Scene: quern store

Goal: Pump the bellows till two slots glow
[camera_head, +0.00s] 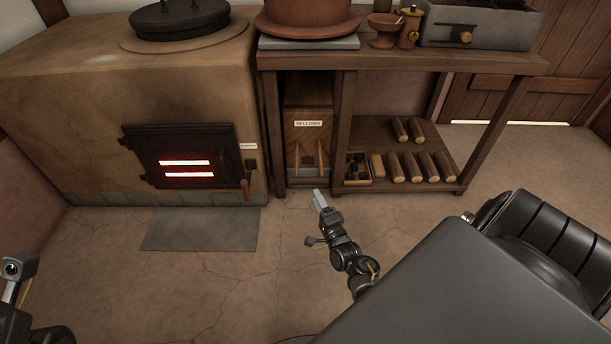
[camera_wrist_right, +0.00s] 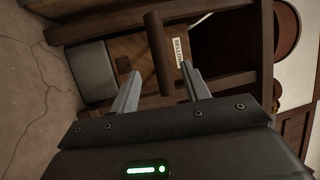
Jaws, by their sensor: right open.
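The wooden bellows (camera_head: 308,108), with a white BELLOWS label, stands under the bench, and it also shows in the right wrist view (camera_wrist_right: 125,47). Its front has two slanting wooden uprights low down. The dark stove door (camera_head: 205,144) has two slots, the upper slot (camera_head: 184,162) and the lower slot (camera_head: 190,174), both glowing orange-red. My right gripper (camera_head: 318,194) is in front of the bellows. In the right wrist view its jaws (camera_wrist_right: 161,70) are open, with a dark round wooden bar (camera_wrist_right: 156,45) between them; contact cannot be told. My left arm's end (camera_head: 20,268) shows at the left edge; its jaws are unclear.
The clay stove (camera_head: 85,90) stands left of the bench (camera_head: 400,62). A lower shelf (camera_head: 385,130) right of the bellows holds several brown cylinders and a small box. A grey floor plate (camera_head: 202,229) lies before the stove. The floor around my right gripper is clear.

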